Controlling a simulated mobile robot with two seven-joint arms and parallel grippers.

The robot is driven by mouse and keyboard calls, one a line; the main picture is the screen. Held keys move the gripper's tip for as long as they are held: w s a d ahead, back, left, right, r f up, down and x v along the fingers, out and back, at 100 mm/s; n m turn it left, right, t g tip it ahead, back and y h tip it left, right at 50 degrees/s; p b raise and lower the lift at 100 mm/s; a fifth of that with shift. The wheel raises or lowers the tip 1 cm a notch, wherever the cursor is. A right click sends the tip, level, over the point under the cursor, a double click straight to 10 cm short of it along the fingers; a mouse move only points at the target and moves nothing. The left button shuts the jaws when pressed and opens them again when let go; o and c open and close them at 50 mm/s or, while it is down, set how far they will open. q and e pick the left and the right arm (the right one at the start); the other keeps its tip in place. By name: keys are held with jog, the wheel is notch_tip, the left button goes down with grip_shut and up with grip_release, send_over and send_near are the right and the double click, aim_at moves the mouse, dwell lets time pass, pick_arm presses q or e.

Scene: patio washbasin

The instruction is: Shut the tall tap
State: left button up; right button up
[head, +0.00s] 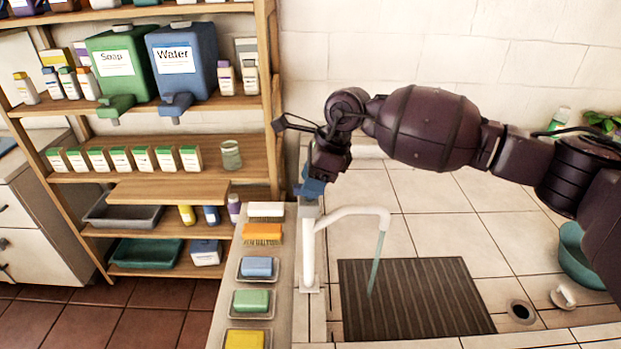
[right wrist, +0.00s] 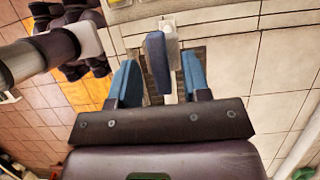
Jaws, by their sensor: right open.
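The tall tap (head: 310,255) is a white upright pipe at the left edge of the tiled basin, with a spout bending right and down. A bluish stream runs from the spout onto the dark ribbed mat (head: 415,300). My right gripper (head: 309,187) is at the top of the tap and hides much of it in the head view. In the right wrist view its two blue fingers (right wrist: 159,82) are apart. A blue-grey lever (right wrist: 156,62) stands between them, with gaps on both sides. My left gripper is not in view.
A ledge left of the tap holds a yellow soap (head: 244,340), a green soap (head: 251,301), a blue soap (head: 257,266) and brushes (head: 262,234). A wooden shelf with soap (head: 115,62) and water (head: 183,58) dispensers stands left. A teal bowl (head: 578,255) lies right.

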jog(key=shift+a+f, duration=0.1)
jog(key=shift+f, duration=0.2)
jog(key=shift+c, duration=0.2)
grip_shut()
